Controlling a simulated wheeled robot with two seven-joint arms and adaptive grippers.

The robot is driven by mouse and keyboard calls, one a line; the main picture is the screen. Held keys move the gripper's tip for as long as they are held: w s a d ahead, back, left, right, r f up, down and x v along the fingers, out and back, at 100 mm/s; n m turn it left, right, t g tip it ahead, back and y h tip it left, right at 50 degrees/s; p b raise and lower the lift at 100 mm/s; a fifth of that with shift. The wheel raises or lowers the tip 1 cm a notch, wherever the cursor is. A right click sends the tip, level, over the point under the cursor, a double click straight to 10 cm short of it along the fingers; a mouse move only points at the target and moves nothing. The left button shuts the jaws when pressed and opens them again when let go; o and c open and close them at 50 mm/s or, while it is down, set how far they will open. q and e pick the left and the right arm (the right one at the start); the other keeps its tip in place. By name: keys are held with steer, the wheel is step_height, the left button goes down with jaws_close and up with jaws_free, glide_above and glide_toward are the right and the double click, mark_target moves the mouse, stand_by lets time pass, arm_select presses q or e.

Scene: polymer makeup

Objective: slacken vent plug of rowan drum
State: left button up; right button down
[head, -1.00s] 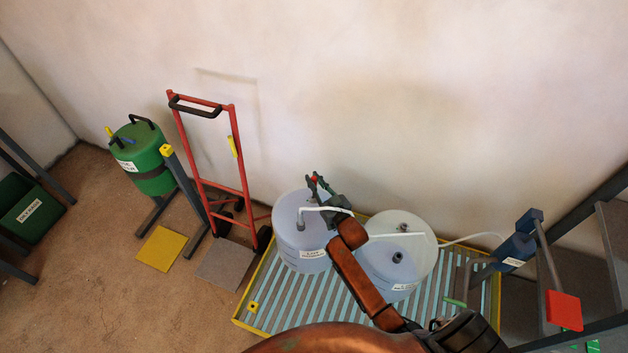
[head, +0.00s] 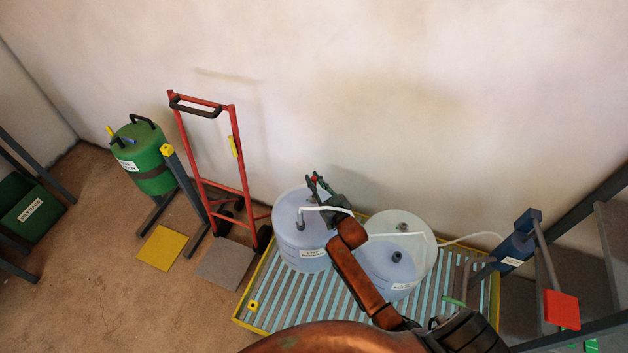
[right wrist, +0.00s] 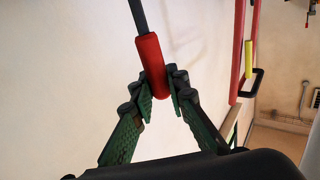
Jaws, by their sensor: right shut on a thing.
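My right gripper (head: 319,184) is above the left pale blue drum (head: 290,245) in the head view. It is shut on a red handle (right wrist: 150,60) with a dark rod, which shows more clearly in the right wrist view between the green fingers (right wrist: 160,92). A second pale blue drum (head: 375,275) stands to the right with a dark fitting (head: 397,256) on top. The drum labels are too small to read, so I cannot tell which is rowan. My left gripper is out of view.
The drums stand on a slatted tray with a yellow rim (head: 244,294). White piping (head: 395,235) runs over the drums to a blue unit (head: 516,246). A red hand truck (head: 240,150) and a green canister (head: 145,160) stand left.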

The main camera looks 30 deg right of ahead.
steer(key=shift+f+b, duration=0.45)
steer(key=shift+f, duration=0.7)
stand_by(1.4)
steer(key=c, duration=1.8)
jaws_free()
steer(key=s, duration=1.2)
steer(key=shift+d, duration=0.2)
